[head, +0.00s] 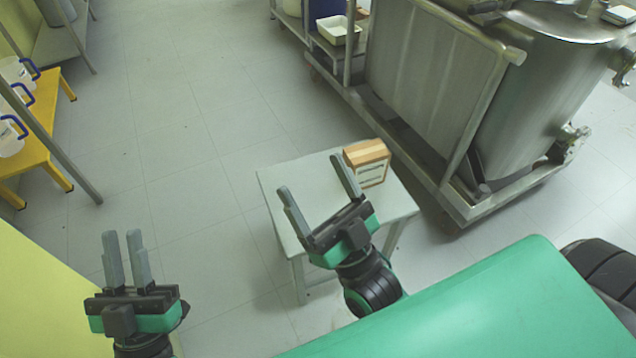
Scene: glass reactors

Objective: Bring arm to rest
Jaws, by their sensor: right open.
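My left gripper (123,236) is at the lower left, pointing up the picture. Its two grey fingers stand close together with nothing visible between them, and I cannot tell whether they are fully shut. My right gripper (310,175) is spread wide open and empty over the small grey-white table (281,178). Its right finger is close to a wooden-topped block (368,160) with a pale, slotted front on the table's far right part. I cannot tell whether they touch.
A steel cart with a large metal vessel (540,95) stands right of the table. A yellow bench (32,155) with clear, blue-handled jugs (8,140) is at the left, beside a metal rack (65,35). The floor (170,120) between is clear.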

